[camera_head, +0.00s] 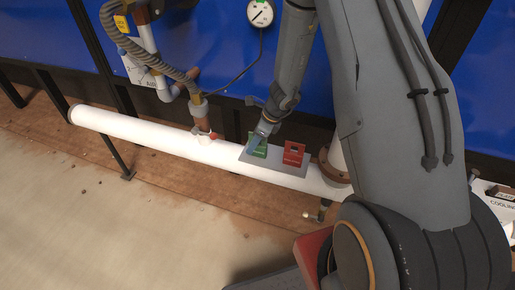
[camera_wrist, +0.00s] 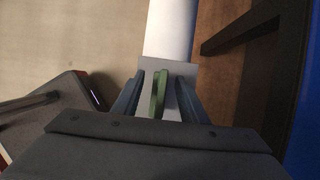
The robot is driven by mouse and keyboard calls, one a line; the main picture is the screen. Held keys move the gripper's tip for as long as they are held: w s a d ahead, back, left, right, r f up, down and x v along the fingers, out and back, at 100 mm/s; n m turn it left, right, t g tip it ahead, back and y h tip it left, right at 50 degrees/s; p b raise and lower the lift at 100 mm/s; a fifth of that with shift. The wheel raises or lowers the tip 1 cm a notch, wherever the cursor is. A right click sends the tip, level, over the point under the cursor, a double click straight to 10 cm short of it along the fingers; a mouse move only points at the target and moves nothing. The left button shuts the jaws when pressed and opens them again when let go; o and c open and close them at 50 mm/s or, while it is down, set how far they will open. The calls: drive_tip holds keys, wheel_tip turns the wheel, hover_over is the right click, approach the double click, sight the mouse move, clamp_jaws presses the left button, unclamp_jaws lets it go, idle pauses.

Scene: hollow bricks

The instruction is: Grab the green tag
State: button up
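The green tag (camera_head: 259,152) stands on a grey plate (camera_head: 276,168) on top of the white pipe. My gripper (camera_head: 257,141) reaches down over it from above and hides part of it. In the wrist view, the green tag (camera_wrist: 159,92) is upright between the two fingers of my gripper (camera_wrist: 158,90). A gap shows on each side of the tag, so the fingers are open and apart from it.
A red tag (camera_head: 294,153) stands on the same plate, just right of the green one. The white pipe (camera_head: 135,128) runs left, with a vertical fitting (camera_head: 200,110) and hose near it. Blue panels and a gauge (camera_head: 260,13) are behind. The floor in front is clear.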

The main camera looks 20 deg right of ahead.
drive_tip(key=shift+f, duration=0.15)
clamp_jaws()
